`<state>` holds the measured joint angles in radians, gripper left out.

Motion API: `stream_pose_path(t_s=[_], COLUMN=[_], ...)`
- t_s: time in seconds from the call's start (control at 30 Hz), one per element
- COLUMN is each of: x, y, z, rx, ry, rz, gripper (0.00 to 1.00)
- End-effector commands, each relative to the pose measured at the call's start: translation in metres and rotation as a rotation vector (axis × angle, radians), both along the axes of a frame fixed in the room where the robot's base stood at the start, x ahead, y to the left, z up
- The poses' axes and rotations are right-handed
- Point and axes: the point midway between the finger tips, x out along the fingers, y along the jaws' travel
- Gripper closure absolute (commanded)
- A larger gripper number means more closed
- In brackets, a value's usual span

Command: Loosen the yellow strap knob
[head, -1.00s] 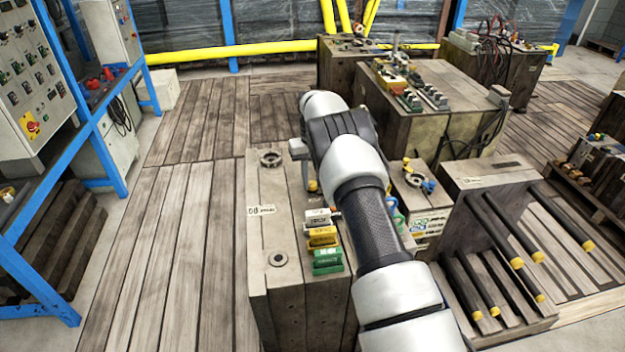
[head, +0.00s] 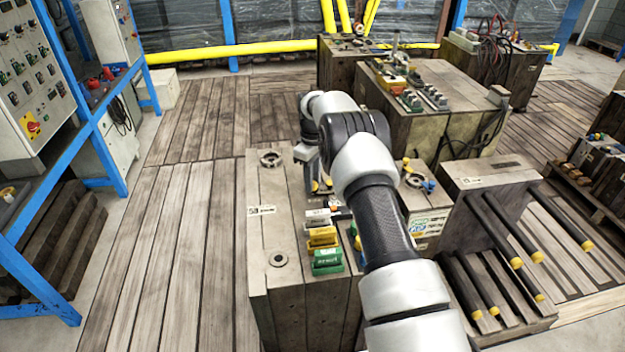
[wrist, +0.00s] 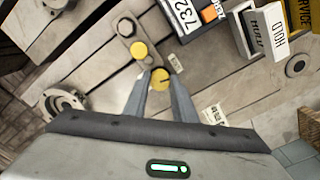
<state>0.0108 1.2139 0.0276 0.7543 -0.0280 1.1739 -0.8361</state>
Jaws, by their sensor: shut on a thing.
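In the wrist view my gripper (wrist: 160,86) points at the mould top, its two fingers closed on the yellow strap knob (wrist: 161,76). The knob is round, with a dark mark on its face. A second round yellow piece (wrist: 139,49) sits just beyond it on a short grey strap (wrist: 133,38), with a dark hex bolt (wrist: 126,27) at the far end. In the head view my gripper (head: 318,187) reaches down at the mould block (head: 267,205). My arm hides most of the strap there; a little yellow shows by the fingers.
Silver, yellow and green tags (head: 325,238) stand on the near part of the same block. A second block with a round flange (head: 416,180) and a blue fitting (head: 429,186) is close on the right. Black bars with yellow ends (head: 516,262) lie further right. The plank floor (head: 180,220) at left is clear.

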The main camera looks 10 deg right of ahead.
Motion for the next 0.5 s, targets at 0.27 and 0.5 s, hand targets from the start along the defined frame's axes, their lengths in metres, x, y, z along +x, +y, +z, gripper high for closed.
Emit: stream_pose_path(t_s=[0.27,0.5], x=[0.0001,0.0001], y=[0.0001,0.0000], z=[0.0003,0.0002], rx=[0.000,0.001], ry=[0.000,-0.001], rz=[0.162,0.229], gripper=[0.98,0.98])
